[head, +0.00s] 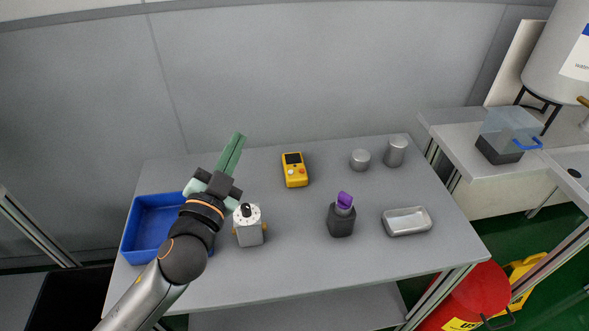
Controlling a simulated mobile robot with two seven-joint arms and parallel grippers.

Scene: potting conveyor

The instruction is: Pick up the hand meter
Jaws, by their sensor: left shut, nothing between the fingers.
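The hand meter (294,170) is a yellow device with a dark screen and coloured buttons. It lies on the grey table near the back middle in the head view. My left gripper (236,143) has green fingers and is shut and empty. It is to the left of the hand meter, apart from it, with its fingers pointing up and to the right in the picture. My right gripper is not in view.
A blue tray (130,246) is partly behind my left arm. A grey device with a white dial (248,231), a dark holder with a purple-topped item (341,222), a metal dish (407,232) and two grey cylinders (360,160) (396,151) stand around.

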